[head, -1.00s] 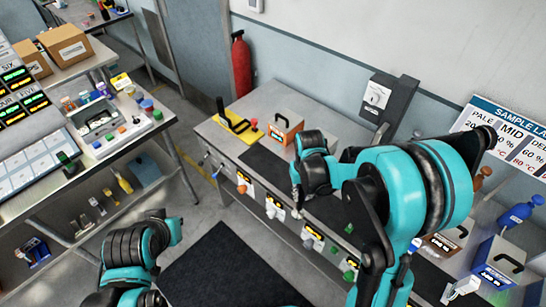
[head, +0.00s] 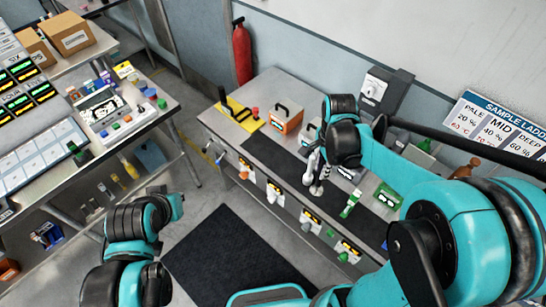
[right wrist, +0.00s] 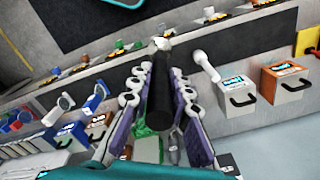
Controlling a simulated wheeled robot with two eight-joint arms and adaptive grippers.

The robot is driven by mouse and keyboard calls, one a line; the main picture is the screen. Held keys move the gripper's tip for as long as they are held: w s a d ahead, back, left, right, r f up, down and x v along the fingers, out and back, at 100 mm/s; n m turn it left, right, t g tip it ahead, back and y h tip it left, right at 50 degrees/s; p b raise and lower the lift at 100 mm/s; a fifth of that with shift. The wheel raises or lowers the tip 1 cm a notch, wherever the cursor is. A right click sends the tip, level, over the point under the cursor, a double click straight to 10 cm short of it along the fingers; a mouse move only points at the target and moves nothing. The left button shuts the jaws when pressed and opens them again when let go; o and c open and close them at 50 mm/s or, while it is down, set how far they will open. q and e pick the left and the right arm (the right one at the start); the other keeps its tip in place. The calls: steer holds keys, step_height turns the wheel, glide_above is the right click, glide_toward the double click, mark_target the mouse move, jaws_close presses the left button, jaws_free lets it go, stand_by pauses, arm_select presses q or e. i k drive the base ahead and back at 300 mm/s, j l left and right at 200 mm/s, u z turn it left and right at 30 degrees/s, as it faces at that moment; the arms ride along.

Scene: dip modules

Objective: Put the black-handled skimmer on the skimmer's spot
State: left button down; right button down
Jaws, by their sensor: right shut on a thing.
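My right gripper (head: 318,180) hangs over the dark strip on the grey counter. In the right wrist view my right gripper (right wrist: 158,95) is shut on a black handle (right wrist: 158,100), which lies between the two purple-lined fingers and ends in a pale tip. I take it as the black-handled skimmer's; its working end cannot be made out. In the head view the gripper's own arm partly hides this area. I cannot tell which place is the skimmer's spot. My left arm shows at the lower left, but its gripper cannot be made out.
An orange box (head: 286,119), a yellow plate (head: 240,116) and a red extinguisher (head: 242,55) stand beyond the gripper. A green item (head: 388,195) and a green-white one (head: 350,204) lie to its right. The orange box also shows in the right wrist view (right wrist: 286,80).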

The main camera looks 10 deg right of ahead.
mark_target(273, 156)
steer(key=i, duration=1)
